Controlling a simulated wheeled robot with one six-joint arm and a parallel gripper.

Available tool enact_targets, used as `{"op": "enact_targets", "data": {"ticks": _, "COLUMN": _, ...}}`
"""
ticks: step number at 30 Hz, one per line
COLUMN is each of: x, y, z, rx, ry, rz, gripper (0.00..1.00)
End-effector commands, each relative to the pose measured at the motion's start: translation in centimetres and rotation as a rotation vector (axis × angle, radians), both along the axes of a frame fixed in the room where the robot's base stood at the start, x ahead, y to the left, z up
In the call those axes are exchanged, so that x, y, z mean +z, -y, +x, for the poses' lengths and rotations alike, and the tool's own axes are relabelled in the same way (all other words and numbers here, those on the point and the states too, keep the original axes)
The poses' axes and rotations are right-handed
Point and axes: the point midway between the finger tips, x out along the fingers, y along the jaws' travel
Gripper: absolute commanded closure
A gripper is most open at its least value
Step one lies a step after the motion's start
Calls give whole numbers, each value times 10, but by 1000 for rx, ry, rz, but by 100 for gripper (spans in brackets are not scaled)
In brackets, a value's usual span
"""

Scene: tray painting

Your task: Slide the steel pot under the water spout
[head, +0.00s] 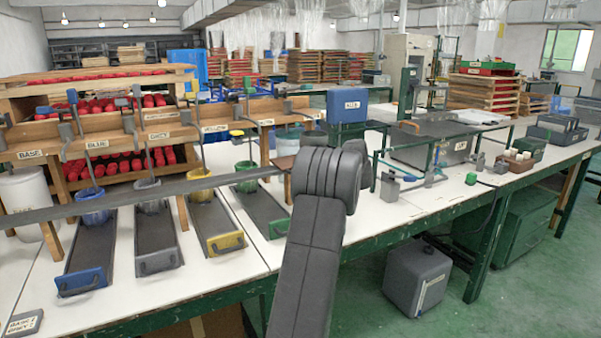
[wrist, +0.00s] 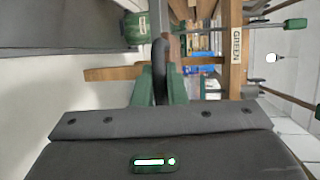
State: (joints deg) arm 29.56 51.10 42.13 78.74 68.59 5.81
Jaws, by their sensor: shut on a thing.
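My gripper (wrist: 160,88) is shut on a dark looped handle (wrist: 160,62) in the wrist view. What the handle belongs to is not clear. In the head view my own arm hides the gripper and what it holds. A grey pot (head: 150,196) stands on the grey-fronted slide, under the beam labelled GREY. A pale bluish container (head: 290,141) shows partly behind my arm. I cannot tell which is the steel pot. No spout is clearly marked as water.
Blue (head: 93,208), yellow (head: 198,184) and green (head: 246,177) pots stand on dark slides on the white table. A wooden beam (wrist: 236,75) with a GREEN label shows in the wrist view. A blue box (head: 347,105) stands behind my arm.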

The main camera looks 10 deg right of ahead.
Motion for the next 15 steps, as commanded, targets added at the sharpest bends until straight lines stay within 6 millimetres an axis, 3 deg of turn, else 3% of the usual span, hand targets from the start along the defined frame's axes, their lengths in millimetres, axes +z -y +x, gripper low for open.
{"op": "enact_targets", "data": {"ticks": 2, "x": 1, "y": 4, "z": 0, "rx": -9, "ry": 3, "rz": -3, "gripper": 100}}
{"op": "enact_targets", "data": {"ticks": 3, "x": 1, "y": 4, "z": 0, "rx": -9, "ry": 3, "rz": -3, "gripper": 82}}
{"op": "enact_targets", "data": {"ticks": 6, "x": 1, "y": 3, "z": 0, "rx": -8, "ry": 3, "rz": -3, "gripper": 67}}
{"op": "enact_targets", "data": {"ticks": 15, "x": 1, "y": 4, "z": -1, "rx": -6, "ry": 2, "rz": -1, "gripper": 67}}
